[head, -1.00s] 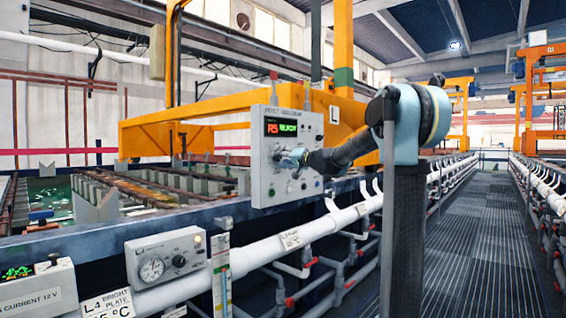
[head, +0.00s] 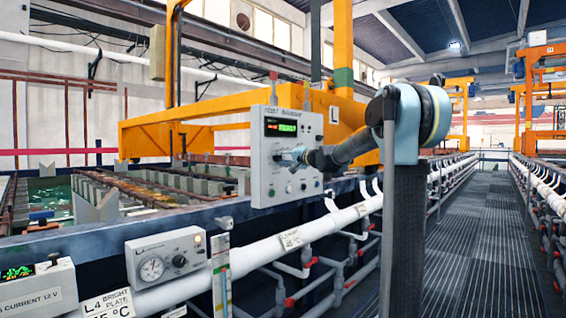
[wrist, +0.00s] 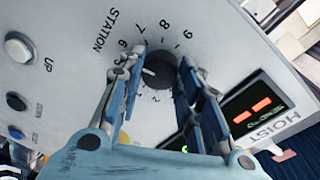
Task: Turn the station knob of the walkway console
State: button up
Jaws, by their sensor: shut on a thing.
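The walkway console (head: 258,185) is a grey box with a small display, buttons and lamps. Its black station knob (wrist: 160,70) shows in the wrist view, ringed by printed numbers beside the word STATION. A white mark on the knob faces left in that view; I cannot tell the exact number. My gripper (wrist: 161,62) is shut on the knob, one finger on each side. In the head view my gripper (head: 292,157) reaches the console face and hides the knob.
A white UP button (wrist: 19,47), a dark button (wrist: 17,101) and a blue one (wrist: 15,132) lie left of the knob in the wrist view. A dial box (head: 166,257) and white pipes (head: 260,250) run along the tank front. The walkway (head: 470,230) is clear.

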jog(key=shift+w+m, duration=0.15)
jog(key=shift+m, duration=0.95)
jog(key=o, duration=1.1)
jog(key=shift+w, duration=0.1)
jog(key=shift+c, duration=0.2)
jog(key=v, duration=1.2)
jog(key=shift+f, duration=0.1)
